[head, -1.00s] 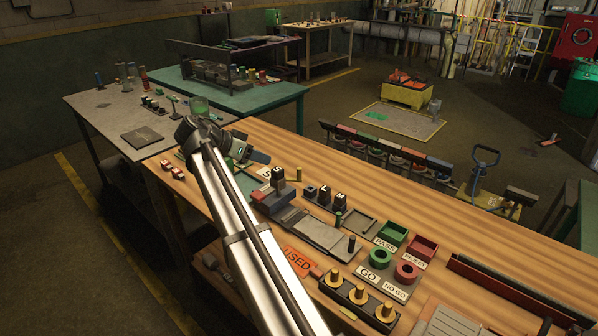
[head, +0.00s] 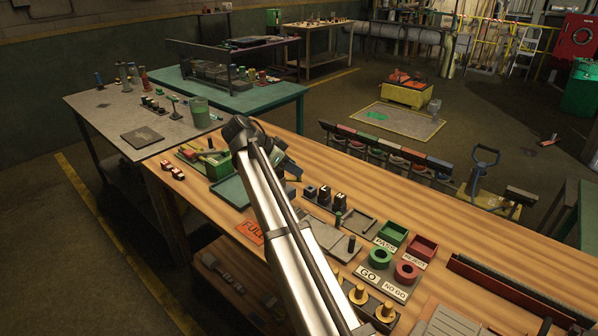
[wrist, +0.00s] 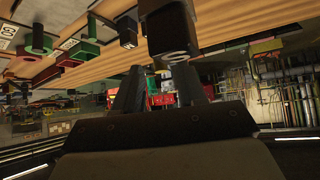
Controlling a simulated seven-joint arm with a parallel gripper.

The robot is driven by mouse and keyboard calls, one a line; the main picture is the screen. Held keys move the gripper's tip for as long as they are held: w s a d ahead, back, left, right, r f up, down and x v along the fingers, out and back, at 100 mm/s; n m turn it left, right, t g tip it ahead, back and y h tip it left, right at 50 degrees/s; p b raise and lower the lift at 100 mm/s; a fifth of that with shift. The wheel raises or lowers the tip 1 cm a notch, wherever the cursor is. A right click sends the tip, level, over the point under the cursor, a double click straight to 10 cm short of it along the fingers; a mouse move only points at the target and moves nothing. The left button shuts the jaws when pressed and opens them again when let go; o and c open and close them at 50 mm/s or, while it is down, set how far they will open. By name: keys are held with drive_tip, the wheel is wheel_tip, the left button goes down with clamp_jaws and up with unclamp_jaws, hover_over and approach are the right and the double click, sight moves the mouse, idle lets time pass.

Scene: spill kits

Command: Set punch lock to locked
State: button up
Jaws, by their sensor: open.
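My gripper (head: 284,166) is over the wooden bench in the head view, tilted downward with its fingers apart and empty.
Several black lettered blocks (head: 325,196) stand just right of the gripper, beside a grey tray (head: 361,230). A green tray (head: 232,191) lies to the left. Green (head: 392,233) and red (head: 422,247) bins and ring gauges stand farther right.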

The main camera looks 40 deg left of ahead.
drive_tip(key=shift+x, duration=1.9)
drive_tip(key=shift+c, duration=0.4)
clamp_jaws()
